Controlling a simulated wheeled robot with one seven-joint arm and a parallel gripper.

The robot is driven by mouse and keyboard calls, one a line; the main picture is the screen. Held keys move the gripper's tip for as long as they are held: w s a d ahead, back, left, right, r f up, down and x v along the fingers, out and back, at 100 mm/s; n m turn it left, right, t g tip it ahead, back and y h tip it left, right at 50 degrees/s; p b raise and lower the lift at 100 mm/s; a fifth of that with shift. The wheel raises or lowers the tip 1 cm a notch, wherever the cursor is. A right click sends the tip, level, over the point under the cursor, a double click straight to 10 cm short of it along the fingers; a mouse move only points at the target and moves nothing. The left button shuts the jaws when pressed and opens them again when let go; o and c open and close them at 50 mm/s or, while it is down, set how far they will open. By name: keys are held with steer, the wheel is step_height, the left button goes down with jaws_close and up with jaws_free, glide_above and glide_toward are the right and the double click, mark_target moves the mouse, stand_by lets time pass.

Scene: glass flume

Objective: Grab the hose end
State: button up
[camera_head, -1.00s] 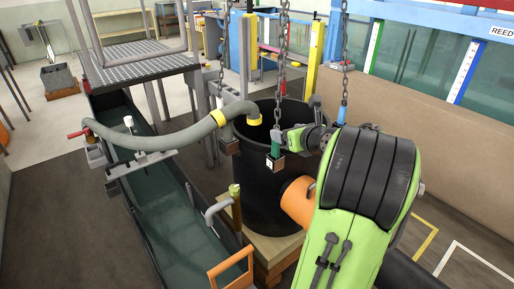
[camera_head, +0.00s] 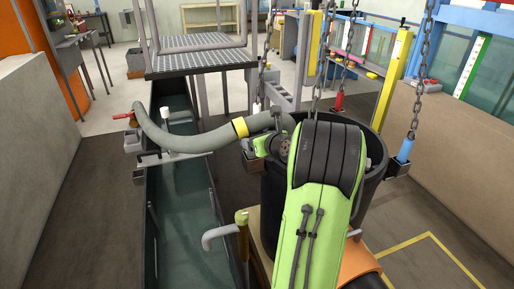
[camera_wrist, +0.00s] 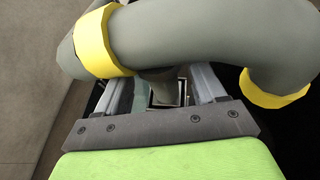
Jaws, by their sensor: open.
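The grey hose (camera_head: 185,138) arches from the red-handled fitting at the left over to the black barrel, with a yellow band (camera_head: 240,127) on it. In the wrist view the hose (camera_wrist: 200,35) crosses just beyond my fingers, with the yellow band (camera_wrist: 95,42) at left. At right it bends down to a second yellow band (camera_wrist: 275,96) at its end. In the head view my arm hides that end. My gripper (camera_wrist: 160,88) is open, its fingers partly covered by the hose; I cannot tell whether they touch it. My wrist (camera_head: 268,146) is beside the hose at the barrel's rim.
The black barrel (camera_head: 374,160) stands on a wooden base. Chains hang around it, one with a blue-topped weight (camera_head: 405,150). A long dark trough (camera_head: 185,215) runs at left below the hose, with a bent grey pipe (camera_head: 218,236).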

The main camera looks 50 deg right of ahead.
steer(key=x, duration=0.2)
steer(key=shift+w+d+f, duration=0.15)
steer(key=shift+w, duration=0.15)
jaws_close()
